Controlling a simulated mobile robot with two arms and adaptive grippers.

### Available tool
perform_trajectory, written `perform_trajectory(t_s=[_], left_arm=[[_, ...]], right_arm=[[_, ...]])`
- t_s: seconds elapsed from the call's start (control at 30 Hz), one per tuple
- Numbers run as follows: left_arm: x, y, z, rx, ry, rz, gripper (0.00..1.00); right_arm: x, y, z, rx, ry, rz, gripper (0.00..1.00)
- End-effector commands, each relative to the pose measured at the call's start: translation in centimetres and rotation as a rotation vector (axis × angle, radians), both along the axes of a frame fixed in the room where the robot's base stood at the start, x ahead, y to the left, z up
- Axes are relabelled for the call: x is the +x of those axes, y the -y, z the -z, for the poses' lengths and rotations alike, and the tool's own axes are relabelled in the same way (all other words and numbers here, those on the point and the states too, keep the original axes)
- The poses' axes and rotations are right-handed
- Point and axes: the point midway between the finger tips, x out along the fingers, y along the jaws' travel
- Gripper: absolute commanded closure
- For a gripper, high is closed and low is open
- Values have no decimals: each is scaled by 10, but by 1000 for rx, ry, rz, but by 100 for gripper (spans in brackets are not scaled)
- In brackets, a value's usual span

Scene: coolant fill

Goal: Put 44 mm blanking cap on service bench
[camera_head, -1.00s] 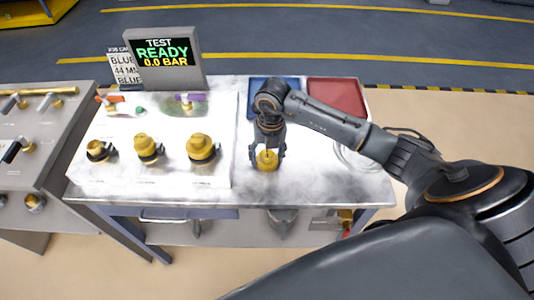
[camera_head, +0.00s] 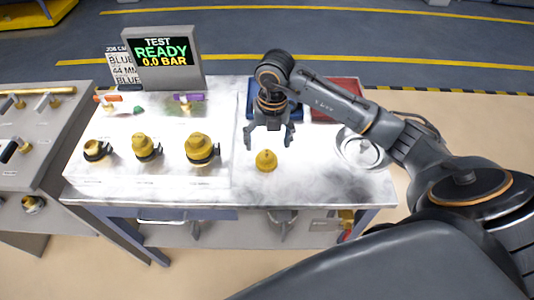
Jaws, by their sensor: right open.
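A small brass-coloured cap (camera_head: 266,161) sits on the bare steel top of the service bench (camera_head: 310,178), right of the raised fitting panel. I cannot read its size. My right gripper (camera_head: 269,137) is open and empty, above and behind the cap and apart from it. Its two fingers point down and are spread wide. My left gripper is not in view.
The panel (camera_head: 130,172) holds several brass fittings, two with caps, plus an orange and a purple lever. A display (camera_head: 163,53) reads TEST READY 0.0 BAR. Blue (camera_head: 258,106) and red (camera_head: 342,87) trays lie behind. A clear ring-shaped coil (camera_head: 362,150) lies at right.

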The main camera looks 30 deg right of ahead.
Motion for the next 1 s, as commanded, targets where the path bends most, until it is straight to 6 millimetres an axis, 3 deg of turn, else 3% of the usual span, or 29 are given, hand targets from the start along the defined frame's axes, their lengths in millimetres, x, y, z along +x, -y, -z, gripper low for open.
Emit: perform_trajectory(t_s=[0.1,0.33,1.0], left_arm=[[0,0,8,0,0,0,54],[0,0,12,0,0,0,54],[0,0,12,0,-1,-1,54]], right_arm=[[1,2,-24,0,6,-1,17],[-1,3,-54,0,1,0,17],[-2,3,-59,0,-1,0,17]])
